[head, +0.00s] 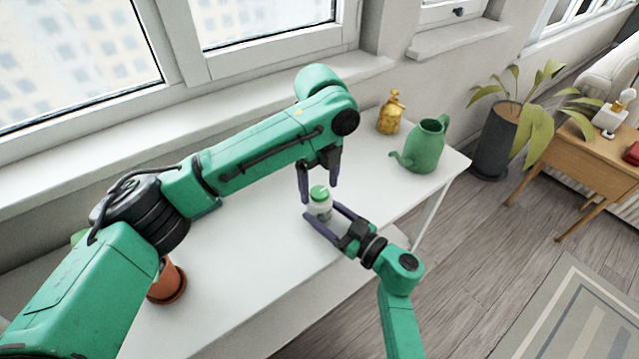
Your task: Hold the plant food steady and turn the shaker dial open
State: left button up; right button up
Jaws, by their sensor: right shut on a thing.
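The plant food (319,208) is a small whitish jar with a green dial top (319,192). It stands upright on the white table near its front edge. My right gripper (322,212) comes in from the lower right and is shut on the jar's body. My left gripper (319,197) points down from above, its two fingers apart on either side of the green dial. A gap shows between the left fingers and the dial, though contact on the far side cannot be told. Part of the jar is hidden by the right fingers.
A green watering can (426,147) and a yellow spray bottle (390,114) stand on the table's right end. A terracotta pot (167,283) stands at the left, partly behind my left arm. The white table top (270,262) is clear in front. The window wall bounds the back.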

aim_at(320, 192)
pick_arm(q)
notch_tip(320, 192, up, 12)
dwell(0.4)
pick_arm(e)
jog(key=o, duration=1.5)
